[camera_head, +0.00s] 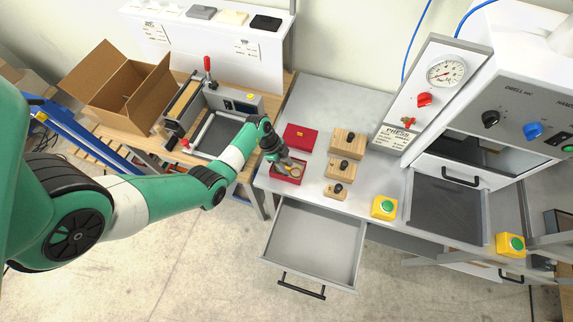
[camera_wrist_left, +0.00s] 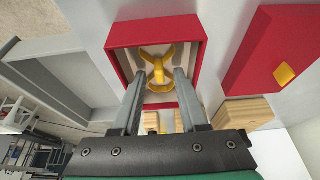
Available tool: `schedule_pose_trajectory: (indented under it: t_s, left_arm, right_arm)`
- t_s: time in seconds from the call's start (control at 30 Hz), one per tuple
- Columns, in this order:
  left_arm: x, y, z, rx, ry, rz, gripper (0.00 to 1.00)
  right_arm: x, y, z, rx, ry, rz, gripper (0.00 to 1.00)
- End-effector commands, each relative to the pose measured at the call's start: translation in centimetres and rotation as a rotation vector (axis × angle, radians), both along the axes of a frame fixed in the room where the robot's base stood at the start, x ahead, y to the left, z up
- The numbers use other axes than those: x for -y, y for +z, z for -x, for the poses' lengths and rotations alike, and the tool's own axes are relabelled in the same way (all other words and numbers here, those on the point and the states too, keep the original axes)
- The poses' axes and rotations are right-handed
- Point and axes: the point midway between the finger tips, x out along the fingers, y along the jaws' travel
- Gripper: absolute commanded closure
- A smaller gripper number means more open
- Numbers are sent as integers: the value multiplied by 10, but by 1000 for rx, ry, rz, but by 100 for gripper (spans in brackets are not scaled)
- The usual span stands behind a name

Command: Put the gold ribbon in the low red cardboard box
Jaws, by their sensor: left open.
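The low red cardboard box (camera_head: 287,180) stands open on the grey worktop, and it fills the upper middle of the left wrist view (camera_wrist_left: 199,48). The gold ribbon (camera_wrist_left: 157,58), a looped bow, appears inside the box walls; in the head view a bit of gold (camera_head: 297,171) shows there. My left gripper (camera_head: 285,163) points down at the box. Its two fingers (camera_wrist_left: 160,76) are open, one on each side of the ribbon's lower part, with gaps visible. Whether the fingers touch the ribbon or how deep they reach is hard to tell. My right gripper is not in view.
A red lid with a gold tab (camera_head: 300,138) lies behind the box. Several wooden blocks with black knobs (camera_head: 339,168) stand to its right. An open, empty drawer (camera_head: 314,243) juts out in front. A yellow button box (camera_head: 384,207) sits further right.

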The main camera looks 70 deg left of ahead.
Motion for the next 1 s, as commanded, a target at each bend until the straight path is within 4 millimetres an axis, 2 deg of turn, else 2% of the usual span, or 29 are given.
schedule_pose_trajectory:
  t_s: [0.17, 0.4, 0.6, 0.73, 1.0]
  left_arm:
    - [-4, 21, 4, 1, 1, -1, 57]
    - [-19, 76, 21, 3, 3, -3, 57]
    - [-27, 107, 33, 2, 1, -1, 57]
    - [-29, 114, 36, 1, 0, 1, 57]
    - [-29, 114, 36, 0, 0, 0, 57]
  right_arm:
    - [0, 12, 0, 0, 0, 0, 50]
    - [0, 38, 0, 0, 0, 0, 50]
    - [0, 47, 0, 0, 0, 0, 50]
    - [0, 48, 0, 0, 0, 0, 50]
    - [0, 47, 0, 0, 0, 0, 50]
